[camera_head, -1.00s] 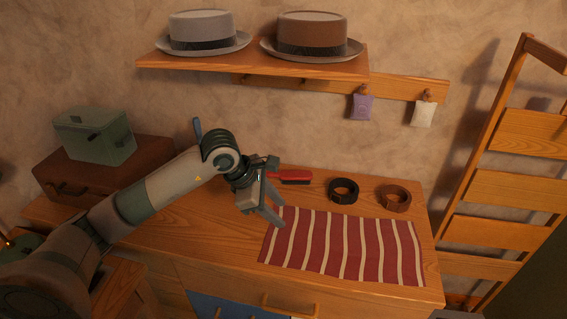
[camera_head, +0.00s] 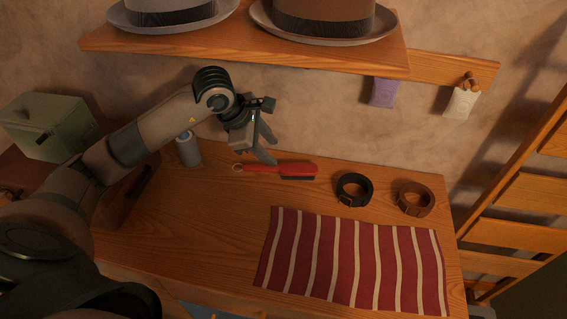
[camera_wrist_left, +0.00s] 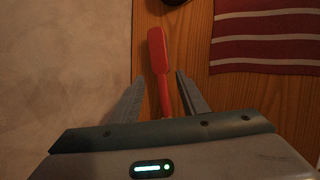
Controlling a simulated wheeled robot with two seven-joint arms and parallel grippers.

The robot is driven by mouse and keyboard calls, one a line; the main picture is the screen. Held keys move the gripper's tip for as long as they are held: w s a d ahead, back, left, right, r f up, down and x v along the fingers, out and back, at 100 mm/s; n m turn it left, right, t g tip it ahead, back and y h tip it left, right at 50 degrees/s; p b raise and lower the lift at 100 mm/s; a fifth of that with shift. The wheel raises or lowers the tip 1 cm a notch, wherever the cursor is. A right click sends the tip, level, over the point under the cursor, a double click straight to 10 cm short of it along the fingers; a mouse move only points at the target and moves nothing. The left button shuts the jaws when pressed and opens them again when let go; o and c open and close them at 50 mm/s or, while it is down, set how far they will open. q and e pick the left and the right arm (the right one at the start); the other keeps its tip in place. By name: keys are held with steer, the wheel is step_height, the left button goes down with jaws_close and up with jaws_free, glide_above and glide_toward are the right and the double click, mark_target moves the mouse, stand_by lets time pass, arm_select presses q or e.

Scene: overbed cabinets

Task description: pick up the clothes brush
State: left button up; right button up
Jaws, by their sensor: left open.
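The red clothes brush (camera_head: 283,169) lies on the wooden dresser top near the wall, its broad head to the right and a small ring at its handle end on the left. My left gripper (camera_head: 271,150) is open and empty above the brush's handle side. In the left wrist view the brush (camera_wrist_left: 157,52) runs lengthwise between the two open fingers of the gripper (camera_wrist_left: 160,85), with its handle toward the palm. The fingers appear apart from the brush. My right gripper is not in view.
A black belt (camera_head: 354,190) and a brown belt (camera_head: 414,199) lie coiled to the right. A shelf (camera_head: 240,46) with two hats overhangs the back. A grey bottle (camera_head: 188,149) stands left.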

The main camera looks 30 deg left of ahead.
arm_select(q)
steer(key=b, duration=0.2)
glide_toward(289, 168)
steer(key=f, duration=0.1)
steer(key=shift+x, duration=0.9)
steer(key=shift+w+d+f, duration=0.2)
steer(key=shift+w+f, duration=0.1)
steer(key=shift+f, duration=0.1)
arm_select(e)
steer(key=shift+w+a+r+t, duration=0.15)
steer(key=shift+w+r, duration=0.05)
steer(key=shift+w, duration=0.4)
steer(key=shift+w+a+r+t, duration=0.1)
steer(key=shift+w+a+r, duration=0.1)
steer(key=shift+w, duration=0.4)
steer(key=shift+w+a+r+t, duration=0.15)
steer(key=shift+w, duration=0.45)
arm_select(q)
steer(key=b+x, duration=0.1)
steer(key=x, duration=0.3)
steer(key=shift+b, duration=0.35)
steer(key=shift+w+d+f, duration=0.15)
steer(key=shift+w+f, duration=0.15)
steer(key=shift+f, duration=0.2)
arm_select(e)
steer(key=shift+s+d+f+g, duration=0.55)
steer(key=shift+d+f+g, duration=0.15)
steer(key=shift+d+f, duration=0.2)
